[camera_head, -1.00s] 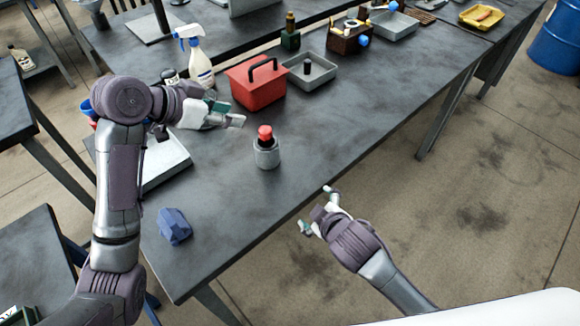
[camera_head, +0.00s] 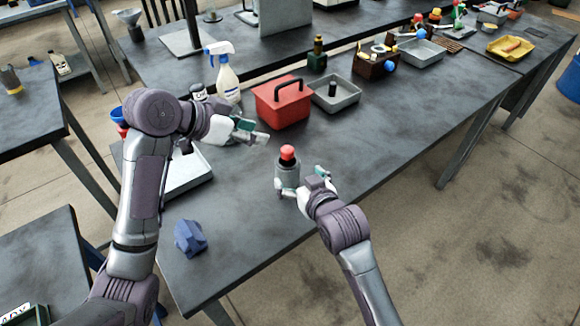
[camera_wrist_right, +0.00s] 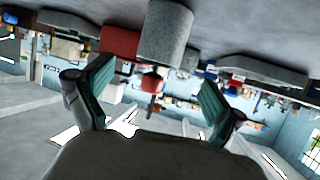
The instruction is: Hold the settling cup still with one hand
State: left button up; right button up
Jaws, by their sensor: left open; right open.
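The settling cup (camera_head: 287,175) is a grey cylinder with a red-topped piece (camera_head: 288,153) in its mouth. It stands upright on the dark bench near its front edge. My right gripper (camera_head: 303,183) is open at the cup's near right side. In the right wrist view the cup (camera_wrist_right: 165,32) appears upside down, beyond the open fingers (camera_wrist_right: 155,80) and roughly between them. No grip on it shows. My left gripper (camera_head: 254,133) is open and empty, above the bench to the left of and behind the cup.
A red caddy (camera_head: 283,103) and a grey tray (camera_head: 335,94) stand behind the cup. A spray bottle (camera_head: 228,82) is at the back left. A pale tray (camera_head: 188,176) lies partly behind my left arm.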

aim_at(292, 171)
jog(key=x, duration=0.7)
jog(key=shift+w+a+f, duration=0.15)
jog(key=shift+w, duration=0.2)
jog(key=c, duration=1.5)
